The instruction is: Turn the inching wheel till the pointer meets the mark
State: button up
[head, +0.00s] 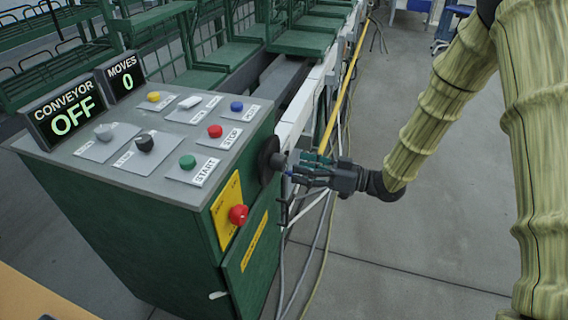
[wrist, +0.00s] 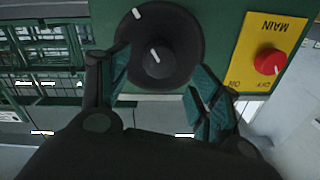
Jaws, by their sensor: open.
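The inching wheel (wrist: 185,32) is a black round disc with a raised hub knob on the green side of the console. It also shows edge-on in the head view (head: 267,158). A short white pointer line (wrist: 154,55) lies on the hub, left of its centre and slanting toward the upper left. A white mark (wrist: 137,13) shows at the disc's upper left edge; the two look apart. My gripper (wrist: 160,76) is open, its teal-padded fingers spread to either side of the hub's lower part. In the head view my gripper (head: 290,170) is close to the wheel; contact cannot be told.
The yellow MAIN plate (wrist: 262,45) with a red knob (wrist: 268,62) is beside the wheel. The console top (head: 130,150) carries several buttons. The conveyor display (head: 65,112) reads OFF and the moves display (head: 121,78) reads 0. Open floor (head: 400,255) lies at the right.

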aim_at(285, 164)
jog(key=shift+x, duration=3)
jog(key=shift+c, duration=0.3)
grip_shut()
